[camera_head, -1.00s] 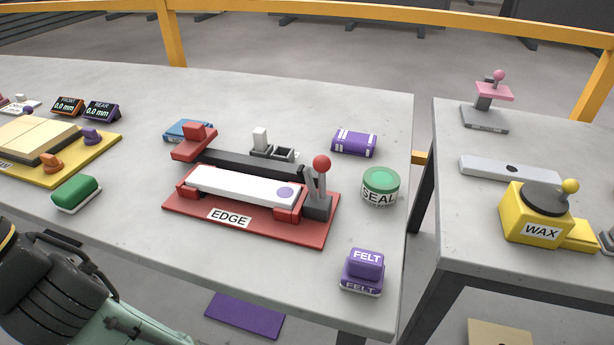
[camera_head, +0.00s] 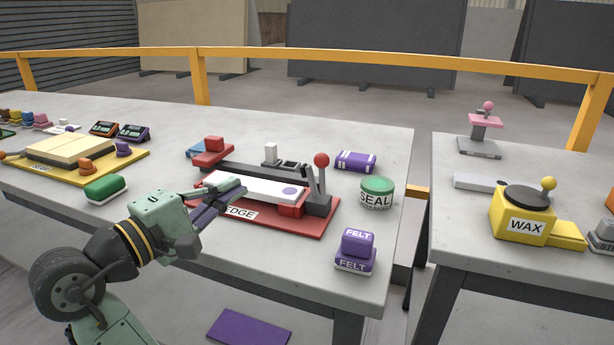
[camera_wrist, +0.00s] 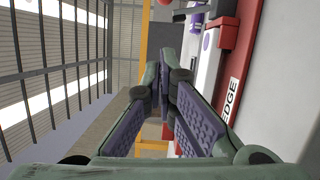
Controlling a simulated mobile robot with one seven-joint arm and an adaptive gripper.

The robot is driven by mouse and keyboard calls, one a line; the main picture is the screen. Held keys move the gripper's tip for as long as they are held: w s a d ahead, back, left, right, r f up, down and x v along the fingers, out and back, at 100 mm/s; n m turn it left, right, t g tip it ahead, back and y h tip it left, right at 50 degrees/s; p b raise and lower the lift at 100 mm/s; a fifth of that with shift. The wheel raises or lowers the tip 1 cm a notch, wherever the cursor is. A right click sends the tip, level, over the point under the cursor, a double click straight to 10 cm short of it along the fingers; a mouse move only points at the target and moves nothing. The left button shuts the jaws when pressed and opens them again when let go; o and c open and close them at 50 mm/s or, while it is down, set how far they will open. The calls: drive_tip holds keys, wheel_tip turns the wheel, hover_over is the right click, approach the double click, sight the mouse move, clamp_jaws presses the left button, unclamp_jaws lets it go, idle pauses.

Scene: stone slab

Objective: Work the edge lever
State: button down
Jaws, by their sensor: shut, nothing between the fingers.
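The edge device is a red base (camera_head: 318,226) labelled EDGE on the stone table, with a white bar (camera_head: 262,188) lying along it. Its lever (camera_head: 321,161) has a red ball knob on a grey stalk and stands nearly upright at the device's right end. My gripper (camera_head: 237,190) is shut and empty, in front of the left half of the device and left of the lever. It hides part of the base and label in the head view. In the wrist view my fingers (camera_wrist: 168,75) are together, and the red base (camera_wrist: 240,50) lies to their right.
A green SEAL tin (camera_head: 377,194) and purple FELT blocks (camera_head: 355,252) stand right of the device. A green-topped block (camera_head: 105,189) sits to its left. A yellow WAX unit (camera_head: 525,222) stands on the second table across a gap.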

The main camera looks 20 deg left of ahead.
sight(321, 176)
drive_tip(key=shift+d+f, duration=0.1)
drive_tip(key=shift+f, duration=0.05)
drive_tip(key=shift+w, duration=0.1)
drive_tip(key=x, duration=0.4)
drive_tip(key=d+p+x, duration=0.1)
drive_tip(key=x, duration=0.3)
drive_tip(key=d+p+x, duration=0.1)
drive_tip(key=x, duration=0.2)
drive_tip(key=shift+d+r, duration=0.2)
drive_tip(key=shift+d, duration=0.05)
drive_tip(key=shift+w+d, duration=0.25)
drive_tip(key=shift+d, duration=0.25)
drive_tip(key=shift+w+d+r, duration=0.1)
